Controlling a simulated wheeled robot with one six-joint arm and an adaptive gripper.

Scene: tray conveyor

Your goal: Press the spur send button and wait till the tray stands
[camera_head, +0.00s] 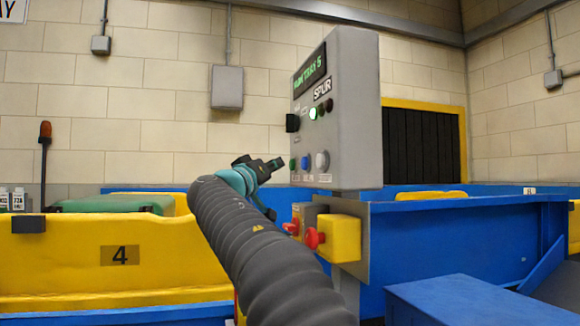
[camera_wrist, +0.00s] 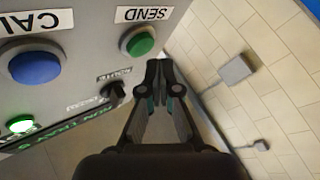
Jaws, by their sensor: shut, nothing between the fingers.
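The grey control panel (camera_head: 358,105) stands right of centre in the head view, with a green-lit display reading about "RUN TRAY 5" and a "SPUR" label. The green button marked SEND (camera_wrist: 140,43) is at the top of the wrist view; it also shows at the panel's lower left in the head view (camera_head: 293,164). My gripper (camera_head: 281,162) is shut and empty, its tips close to this button. In the wrist view the gripper tips (camera_wrist: 158,68) appear just beside the button; I cannot tell whether they touch. A yellow tray-like body marked 4 (camera_head: 60,255) is at left.
Beside SEND are a blue CALL button (camera_wrist: 36,67), a black selector knob (camera_wrist: 115,92) and a lit green lamp (camera_wrist: 20,124). Below the panel, a red knob on a yellow box (camera_head: 340,238) sits near my arm. A blue conveyor frame (camera_head: 450,225) extends right.

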